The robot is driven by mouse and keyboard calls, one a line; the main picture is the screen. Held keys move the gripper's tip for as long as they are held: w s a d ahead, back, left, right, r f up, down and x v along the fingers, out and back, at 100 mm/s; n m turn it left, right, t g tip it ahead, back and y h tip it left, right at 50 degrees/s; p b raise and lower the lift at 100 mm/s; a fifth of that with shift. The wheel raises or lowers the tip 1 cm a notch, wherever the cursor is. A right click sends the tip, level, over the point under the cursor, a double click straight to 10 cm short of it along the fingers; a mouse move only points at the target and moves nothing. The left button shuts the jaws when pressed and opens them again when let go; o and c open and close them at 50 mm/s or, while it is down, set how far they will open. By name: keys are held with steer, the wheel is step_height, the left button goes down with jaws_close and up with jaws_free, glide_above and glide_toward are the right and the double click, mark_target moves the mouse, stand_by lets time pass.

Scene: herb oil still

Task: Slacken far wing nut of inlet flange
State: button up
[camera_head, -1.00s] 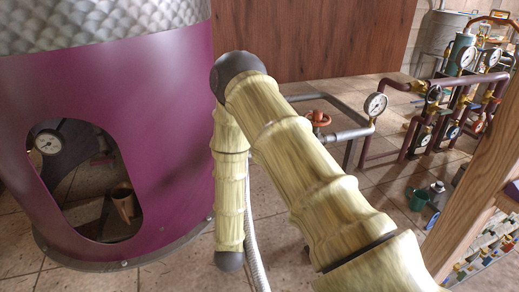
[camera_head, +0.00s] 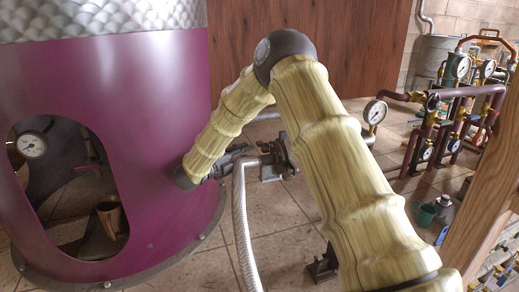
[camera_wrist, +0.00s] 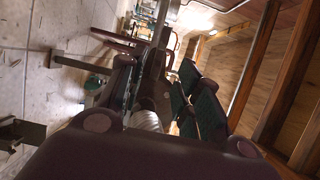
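My gripper (camera_head: 272,160) reaches right from the wrist in the head view, beside the upper end of a corrugated metal hose (camera_head: 241,225). In the wrist view my gripper (camera_wrist: 157,88) has its two fingers apart, with green pads showing on the right one. A grey pipe (camera_wrist: 161,38) runs between or just beyond the fingers, and part of the ribbed hose (camera_wrist: 148,121) shows below it. The inlet flange seems to lie around this joint, but it is dark and partly covered by the fingers. I cannot make out the far wing nut in either view.
The purple still body (camera_head: 150,130) stands close left of my wrist. A pressure gauge (camera_head: 375,112) sits on the pipe behind my arm. Gauges and purple pipework (camera_head: 440,115) stand at the back right. A wooden post (camera_head: 487,190) is at the right.

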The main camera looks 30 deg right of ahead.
mark_target(262, 147)
steer(key=w+d, duration=0.1)
steer(key=d, duration=0.6)
steer(key=shift+d+p, duration=0.15)
steer(key=shift+p, duration=0.3)
steer(key=shift+c, duration=0.2)
jaws_close()
